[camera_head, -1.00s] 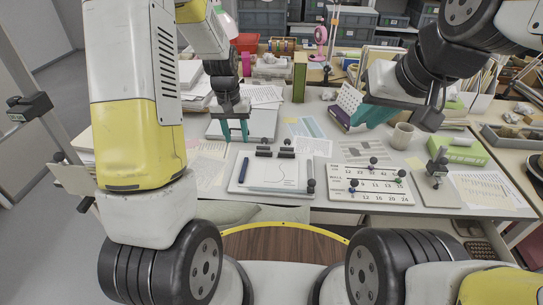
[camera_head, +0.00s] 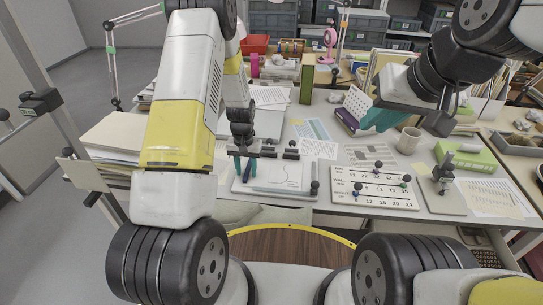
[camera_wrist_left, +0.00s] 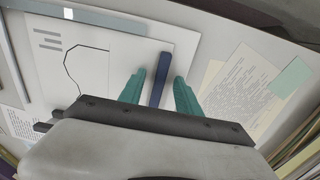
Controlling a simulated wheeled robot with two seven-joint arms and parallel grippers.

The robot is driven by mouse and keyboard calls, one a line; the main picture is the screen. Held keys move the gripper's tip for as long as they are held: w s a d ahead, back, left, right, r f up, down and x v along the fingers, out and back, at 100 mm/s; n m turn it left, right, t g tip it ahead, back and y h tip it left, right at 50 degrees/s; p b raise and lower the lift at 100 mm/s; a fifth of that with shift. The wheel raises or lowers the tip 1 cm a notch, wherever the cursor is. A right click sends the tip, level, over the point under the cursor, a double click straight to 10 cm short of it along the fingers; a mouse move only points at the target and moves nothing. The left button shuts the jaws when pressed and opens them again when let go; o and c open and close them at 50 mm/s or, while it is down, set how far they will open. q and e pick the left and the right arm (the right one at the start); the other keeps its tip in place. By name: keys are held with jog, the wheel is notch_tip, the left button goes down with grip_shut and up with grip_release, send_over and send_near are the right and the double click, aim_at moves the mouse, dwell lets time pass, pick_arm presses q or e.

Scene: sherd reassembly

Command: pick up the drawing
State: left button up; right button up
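The drawing (camera_head: 288,176), a white sheet with a thin dark curved line, lies on a pale board (camera_head: 262,193) at the front middle of the desk. It also shows in the left wrist view (camera_wrist_left: 85,65). My left gripper (camera_head: 244,168) is at the board's left side, with its teal fingers pointing down. In the left wrist view its fingers (camera_wrist_left: 160,80) are apart, with a dark blue bar-like pen (camera_wrist_left: 160,72) between them, beside the drawing; I cannot tell if they touch it. My right gripper (camera_head: 380,119) is raised over the right part of the desk, its opening unclear.
Dark clips or knobs (camera_head: 290,150) stand at the board's back edge. A number board (camera_head: 375,187) with dark knobs lies to its right. A mug (camera_head: 409,140) and green box (camera_head: 466,155) are further right. Paper stacks (camera_head: 115,137) are at the left.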

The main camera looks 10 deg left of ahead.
pick_arm(q)
grip_shut()
dwell(0.3)
